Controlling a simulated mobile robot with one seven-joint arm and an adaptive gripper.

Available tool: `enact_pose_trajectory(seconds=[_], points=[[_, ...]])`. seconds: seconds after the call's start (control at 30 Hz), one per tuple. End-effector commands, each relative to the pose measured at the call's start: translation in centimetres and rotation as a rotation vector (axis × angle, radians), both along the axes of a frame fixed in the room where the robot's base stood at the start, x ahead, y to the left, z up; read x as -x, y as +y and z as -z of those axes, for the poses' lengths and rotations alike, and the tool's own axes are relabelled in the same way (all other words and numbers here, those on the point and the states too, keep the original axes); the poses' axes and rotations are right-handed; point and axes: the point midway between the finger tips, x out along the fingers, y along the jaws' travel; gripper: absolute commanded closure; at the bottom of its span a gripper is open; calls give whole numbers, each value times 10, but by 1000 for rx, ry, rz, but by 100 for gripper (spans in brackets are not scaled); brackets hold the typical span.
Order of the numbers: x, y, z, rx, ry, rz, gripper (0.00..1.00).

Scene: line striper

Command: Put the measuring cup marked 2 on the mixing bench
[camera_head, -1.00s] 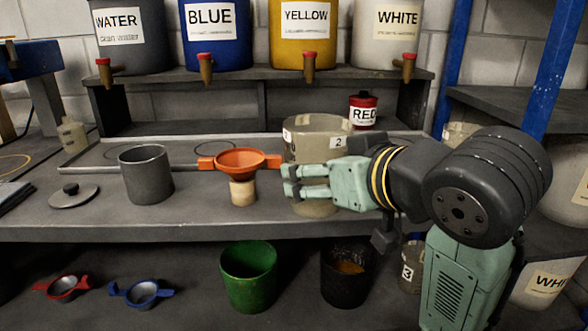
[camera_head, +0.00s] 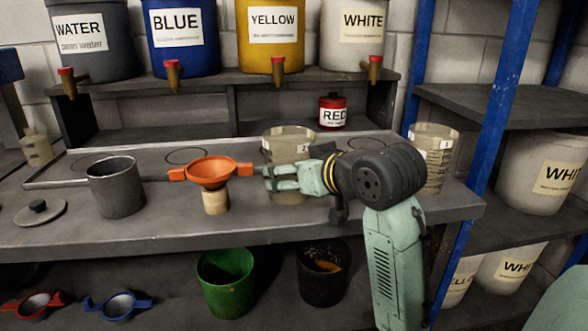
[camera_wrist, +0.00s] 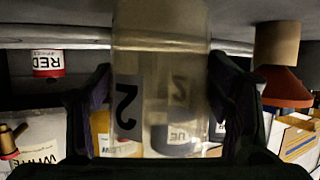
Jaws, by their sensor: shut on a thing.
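The clear measuring cup marked 2 (camera_head: 288,142) is upright at the mixing bench (camera_head: 140,236), right of the orange funnel. My gripper (camera_head: 270,179) is shut on its sides and hides part of its body. In the wrist view, the cup (camera_wrist: 160,70) fills the space between both dark fingers (camera_wrist: 160,112), with its 2 label at the left. Its base is partly hidden in the head view, so I cannot tell whether it touches the bench top.
The orange funnel (camera_head: 212,171) on its stand is close to my fingertips. A grey pot (camera_head: 115,190) stands further left. The measuring cup marked 1 (camera_head: 431,165) stands right of my arm. A red tin (camera_head: 332,112) is behind. Green (camera_head: 226,283) and black (camera_head: 322,275) buckets are below.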

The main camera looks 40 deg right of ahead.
Motion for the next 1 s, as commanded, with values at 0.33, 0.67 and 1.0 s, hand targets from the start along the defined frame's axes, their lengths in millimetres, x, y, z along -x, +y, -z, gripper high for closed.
enact_pose_trajectory(seconds=[0.33, 0.67, 1.0], points=[[0, 0, 3, 0, 0, 0, 25], [0, 0, 3, 0, 0, 0, 7], [1, 0, -4, 2, -1, -1, 7]])
